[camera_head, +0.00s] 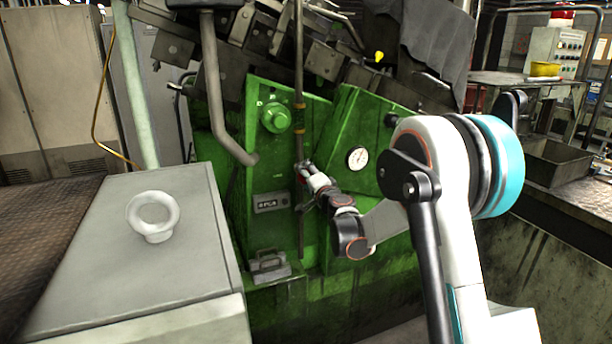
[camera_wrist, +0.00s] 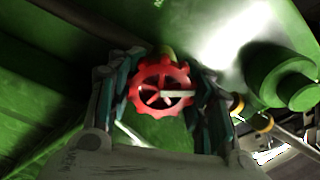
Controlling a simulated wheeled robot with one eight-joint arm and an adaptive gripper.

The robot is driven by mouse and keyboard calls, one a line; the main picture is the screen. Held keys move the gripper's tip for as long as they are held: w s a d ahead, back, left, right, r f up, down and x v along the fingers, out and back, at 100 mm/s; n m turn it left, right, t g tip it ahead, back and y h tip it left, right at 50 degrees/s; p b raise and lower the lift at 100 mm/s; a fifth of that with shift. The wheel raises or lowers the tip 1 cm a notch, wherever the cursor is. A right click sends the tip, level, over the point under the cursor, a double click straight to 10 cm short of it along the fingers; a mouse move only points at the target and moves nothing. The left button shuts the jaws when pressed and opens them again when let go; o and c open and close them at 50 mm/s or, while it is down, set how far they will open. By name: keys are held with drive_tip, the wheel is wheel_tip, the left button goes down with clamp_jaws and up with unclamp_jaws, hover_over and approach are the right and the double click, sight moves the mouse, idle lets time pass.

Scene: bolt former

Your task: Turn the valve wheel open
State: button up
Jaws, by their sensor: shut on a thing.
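The red valve wheel (camera_wrist: 160,86) shows in the wrist view, a toothed rim with spokes, in front of a green machine surface. My gripper (camera_wrist: 160,92) has one finger on each side of the wheel and is shut on its rim. In the head view my gripper (camera_head: 306,172) reaches the vertical pipe on the front of the green machine. The wheel is hidden or too small to make out clearly there.
The green machine (camera_head: 345,120) carries a round gauge (camera_head: 357,158) and a green knob (camera_head: 276,117). A grey bent pipe (camera_head: 222,110) hangs left of my gripper. A grey cabinet (camera_head: 90,250) with a ring (camera_head: 153,214) stands at the front left.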

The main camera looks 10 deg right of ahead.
idle(0.3)
drive_tip(key=o, duration=1.2)
drive_tip(key=shift+c, duration=0.2)
drive_tip(key=s+d, duration=0.2)
drive_tip(key=s, duration=1)
drive_tip(key=shift+c, duration=0.3)
